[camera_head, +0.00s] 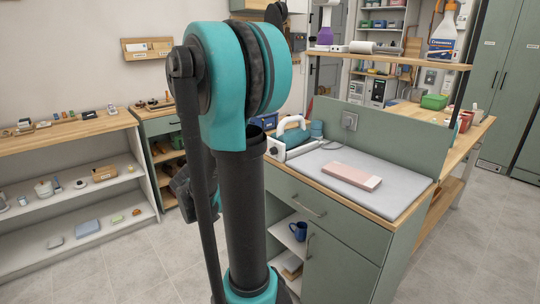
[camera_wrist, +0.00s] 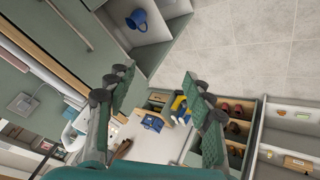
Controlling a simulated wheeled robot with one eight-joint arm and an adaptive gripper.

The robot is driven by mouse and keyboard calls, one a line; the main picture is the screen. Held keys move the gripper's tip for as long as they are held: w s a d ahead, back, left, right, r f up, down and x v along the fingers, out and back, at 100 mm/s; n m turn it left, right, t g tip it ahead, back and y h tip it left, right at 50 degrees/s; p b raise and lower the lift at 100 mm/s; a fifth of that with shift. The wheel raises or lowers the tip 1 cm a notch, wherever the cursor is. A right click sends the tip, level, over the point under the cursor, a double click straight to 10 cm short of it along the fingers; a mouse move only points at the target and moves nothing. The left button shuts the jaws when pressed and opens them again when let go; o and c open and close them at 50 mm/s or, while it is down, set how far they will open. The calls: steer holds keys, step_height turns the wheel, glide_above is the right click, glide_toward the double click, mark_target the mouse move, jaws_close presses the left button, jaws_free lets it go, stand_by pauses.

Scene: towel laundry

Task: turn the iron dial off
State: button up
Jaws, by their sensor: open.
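The iron (camera_head: 291,136), with a white arched handle and teal and white body, stands at the back left corner of the grey ironing pad (camera_head: 325,158) on the green cabinet. A small dark round spot shows on its near end; I cannot tell whether this is the dial, or how it is set. My gripper (camera_wrist: 157,85) is open and empty in the wrist view, its two padded fingers apart. In the head view it is mostly hidden behind my arm, left of the cabinet and apart from the iron. In the wrist view, a white curved shape at lower left may be the iron.
A folded pink cloth (camera_head: 352,176) lies on the pad. A wall socket (camera_head: 349,121) is on the green back panel behind it. A blue mug (camera_head: 299,231) stands on the cabinet's open shelf. Shelving (camera_head: 75,195) with small items stands at left; the tiled floor between is clear.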

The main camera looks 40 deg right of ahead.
steer(key=w+d+r+m+g+h, duration=0.1)
steer(key=w+d+r+m+h, duration=0.2)
steer(key=w+d+m+h, duration=0.3)
steer(key=w+d+r+m+g+h, duration=0.1)
steer(key=w+d+r+m+h, duration=0.4)
steer(key=w, duration=0.4)
steer(key=w+d+f, duration=0.1)
steer(key=d, duration=1.6)
steer(key=shift+d, duration=0.25)
steer(key=shift+f, duration=0.1)
steer(key=shift+n, duration=0.3)
steer(key=c, duration=1.2)
